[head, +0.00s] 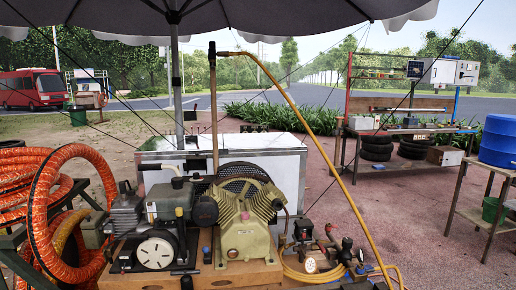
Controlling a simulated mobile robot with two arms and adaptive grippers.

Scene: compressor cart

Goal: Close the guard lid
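A compressor pump (246,225) with cream-coloured finned cylinders stands on a wooden base (215,276) in the lower middle of the head view. Behind its top is a dark rounded mesh guard (243,171), partly hidden by the pump. I cannot make out a separate guard lid, a hinge, or how far open it stands. Neither of my grippers can be made out in the head view.
Orange hose coils (68,205) crowd the left. A yellow hose (318,137) arches from a tall upright down to the right of the pump. Gauges (310,264) and valves sit front right. A white cabinet (290,168) stands behind. A workbench (420,130) is farther right.

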